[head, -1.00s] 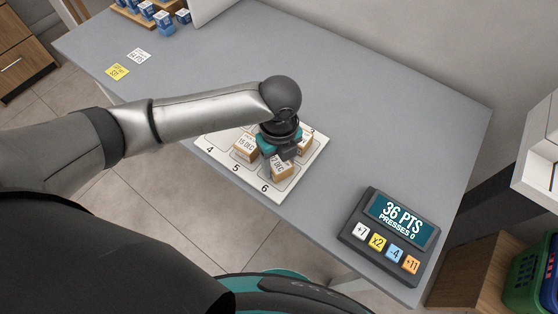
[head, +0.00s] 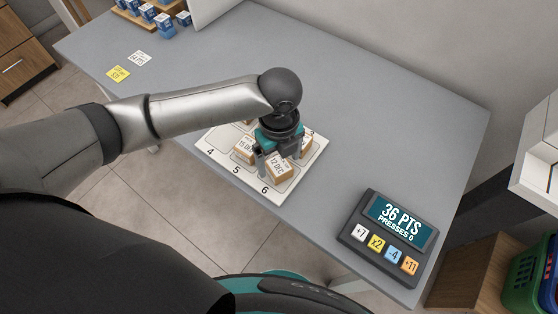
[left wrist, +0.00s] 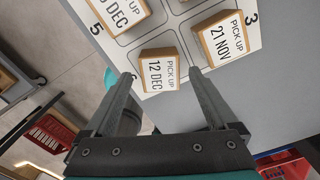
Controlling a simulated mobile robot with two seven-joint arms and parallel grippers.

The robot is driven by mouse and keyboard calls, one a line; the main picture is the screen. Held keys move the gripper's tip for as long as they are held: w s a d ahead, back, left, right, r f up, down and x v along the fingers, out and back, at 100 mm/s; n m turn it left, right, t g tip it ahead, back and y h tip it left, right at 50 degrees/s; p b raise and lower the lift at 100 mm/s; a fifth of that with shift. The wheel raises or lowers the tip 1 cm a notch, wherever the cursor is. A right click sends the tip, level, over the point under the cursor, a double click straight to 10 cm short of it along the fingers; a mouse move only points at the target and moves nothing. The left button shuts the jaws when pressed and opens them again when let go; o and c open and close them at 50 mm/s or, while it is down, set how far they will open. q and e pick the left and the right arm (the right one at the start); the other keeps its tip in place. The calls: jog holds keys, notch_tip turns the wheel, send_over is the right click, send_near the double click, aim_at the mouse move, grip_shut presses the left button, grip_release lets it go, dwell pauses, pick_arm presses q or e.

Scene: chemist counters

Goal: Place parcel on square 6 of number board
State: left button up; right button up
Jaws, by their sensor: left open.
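The cardboard parcel (head: 279,168) with a white "12 DEC" label sits at square 6 of the white number board (head: 213,147). In the left wrist view, the same parcel (left wrist: 158,72) lies just beyond and between the fingertips. My left gripper (head: 275,155) is open, directly over the parcel and partly hiding it in the head view. In the left wrist view, the open fingers (left wrist: 160,75) show a gap on each side of the parcel. Whether the parcel lies wholly inside the square is hard to tell. My right gripper is not in view.
Other parcels stand close by: one labelled 15 DEC (head: 245,149) near square 5 and a 21 NOV parcel (left wrist: 222,40) at square 3. A button console (head: 386,235) reading 36 PTS stands at the right. The grey counter (head: 390,120) behind the board is clear.

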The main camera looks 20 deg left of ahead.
aim_at(279, 165)
pick_arm(q)
notch_tip(279, 165, up, 10)
jog(key=p, duration=0.2)
